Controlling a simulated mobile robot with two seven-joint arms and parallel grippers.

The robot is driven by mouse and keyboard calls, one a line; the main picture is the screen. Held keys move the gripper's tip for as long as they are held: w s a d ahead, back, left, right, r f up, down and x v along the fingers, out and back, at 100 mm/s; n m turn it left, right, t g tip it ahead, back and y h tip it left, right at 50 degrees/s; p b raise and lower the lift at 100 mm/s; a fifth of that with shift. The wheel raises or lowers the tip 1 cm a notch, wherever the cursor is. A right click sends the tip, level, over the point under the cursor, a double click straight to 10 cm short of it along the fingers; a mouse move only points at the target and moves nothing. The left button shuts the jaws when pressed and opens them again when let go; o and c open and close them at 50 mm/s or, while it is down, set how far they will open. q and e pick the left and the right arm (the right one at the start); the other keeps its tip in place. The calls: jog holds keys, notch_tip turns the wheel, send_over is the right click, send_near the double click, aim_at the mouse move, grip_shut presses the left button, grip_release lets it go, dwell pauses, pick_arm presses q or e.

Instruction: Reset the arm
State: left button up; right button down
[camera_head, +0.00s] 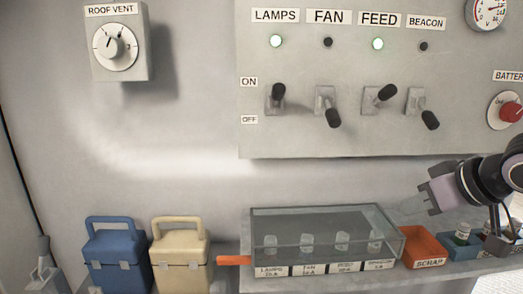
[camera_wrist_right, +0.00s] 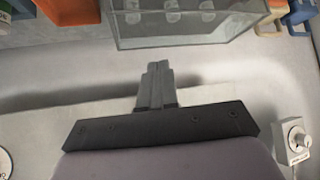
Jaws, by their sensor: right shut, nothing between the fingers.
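My right gripper (camera_head: 428,198) comes in from the right in the head view, in front of the wall below the switch panel (camera_head: 340,135). Its fingers are shut with nothing between them. In the right wrist view the closed fingers (camera_wrist_right: 157,75) point toward the clear fuse box (camera_wrist_right: 190,32), apart from it. My left gripper is not in view. On the panel, the LAMPS switch (camera_head: 278,92) and FEED switch (camera_head: 384,94) are up with green lights lit. The FAN switch (camera_head: 332,115) and BEACON switch (camera_head: 428,118) are down with dark lights.
The fuse box (camera_head: 325,228) stands on the shelf with several fuses inside. A blue case (camera_head: 117,255) and a cream case (camera_head: 181,252) stand to its left. An orange SCRAP tray (camera_head: 424,247) is to its right. The ROOF VENT dial (camera_head: 114,47) is at upper left.

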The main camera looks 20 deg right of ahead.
jog(key=s+a+f+n+g, duration=0.1)
jog(key=s+a+f, duration=0.15)
jog(key=f, duration=0.75)
jog(key=s+a+f+g, duration=0.2)
jog(key=a+f, duration=0.2)
jog(key=f, duration=0.6)
jog(key=s+a+f+g, duration=0.1)
jog(key=s+a+f, duration=0.45)
jog(key=s, duration=0.25)
jog(key=s+a+f+g, duration=0.1)
jog(key=s+a+f, duration=0.3)
jog(key=s+f, duration=0.25)
jog(key=w+a+t+y+p, duration=0.1)
jog(key=w+a+t+p, duration=0.1)
jog(key=w+t+p, duration=0.4)
jog(key=shift+a+n+p, duration=0.3)
jog(key=shift+a+p, duration=0.05)
jog(key=shift+p, duration=0.8)
jog(key=shift+w+t, duration=0.1)
jog(key=shift+t, duration=0.2)
